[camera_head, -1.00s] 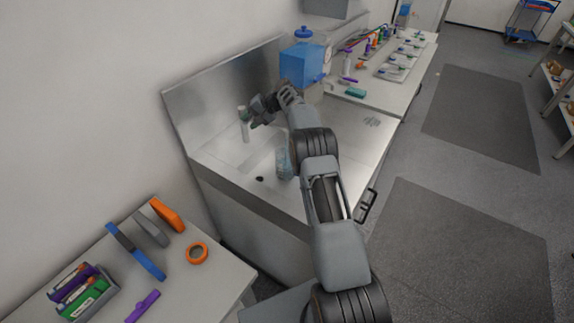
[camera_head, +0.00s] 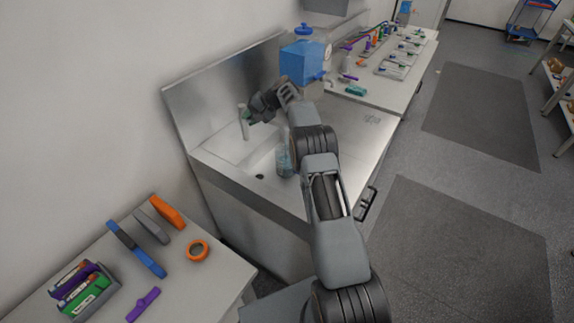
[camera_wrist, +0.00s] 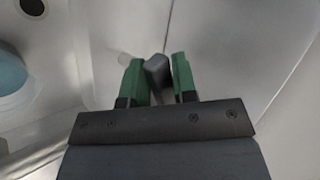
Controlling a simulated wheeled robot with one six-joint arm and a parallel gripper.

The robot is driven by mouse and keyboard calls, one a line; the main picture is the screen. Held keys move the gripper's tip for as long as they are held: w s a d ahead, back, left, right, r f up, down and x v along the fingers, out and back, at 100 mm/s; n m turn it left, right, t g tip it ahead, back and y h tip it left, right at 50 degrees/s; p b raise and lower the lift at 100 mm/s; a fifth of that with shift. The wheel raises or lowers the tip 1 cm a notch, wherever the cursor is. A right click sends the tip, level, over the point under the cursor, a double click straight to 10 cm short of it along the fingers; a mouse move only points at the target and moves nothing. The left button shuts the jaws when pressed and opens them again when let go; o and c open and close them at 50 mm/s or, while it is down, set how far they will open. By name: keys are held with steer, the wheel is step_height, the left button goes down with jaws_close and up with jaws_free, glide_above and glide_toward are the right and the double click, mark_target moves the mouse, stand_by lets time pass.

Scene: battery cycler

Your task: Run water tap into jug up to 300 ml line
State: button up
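The tap (camera_head: 244,122) stands at the back of the sink, pale and upright. My gripper (camera_head: 252,119) is at its top. The jug (camera_head: 284,158), clear and bluish, stands in the sink basin, partly hidden by my arm. Part of it shows as a blue round shape (camera_wrist: 10,73) at the left of the wrist view. The 300 ml line, the water level and any stream cannot be made out.
The steel sink unit (camera_head: 345,150) has a clear drainboard to the right of my arm. A blue container (camera_head: 302,63) stands behind the sink. A side table (camera_head: 215,285) with tools is at the lower left. Grey mats lie on the open floor at right.

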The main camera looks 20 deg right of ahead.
steer(key=shift+f, duration=0.1)
steer(key=shift+w+a+f+m+t+b, duration=0.2)
steer(key=shift+m+t+b, duration=0.25)
steer(key=shift+b, duration=0.75)
steer(key=shift+w+a+r+m+t+h+b, duration=0.1)
steer(key=shift+w+a+m+t+h+b, duration=0.25)
steer(key=shift+m+t+h, duration=0.35)
steer(key=shift+w+a+r+m+t+h+b, duration=0.2)
steer(key=shift+a+m+t+h+b, duration=0.2)
steer(key=shift+m, duration=0.6)
steer(key=shift+w+a+r+m+t+h+b, duration=0.1)
steer(key=shift+w+a+m+t+h+b, duration=0.2)
steer(key=shift+m+t+h, duration=0.4)
steer(key=shift+g, duration=0.25)
steer(key=shift+w, duration=0.15)
steer(key=shift+o, duration=1.2)
steer(key=shift+a, duration=0.15)
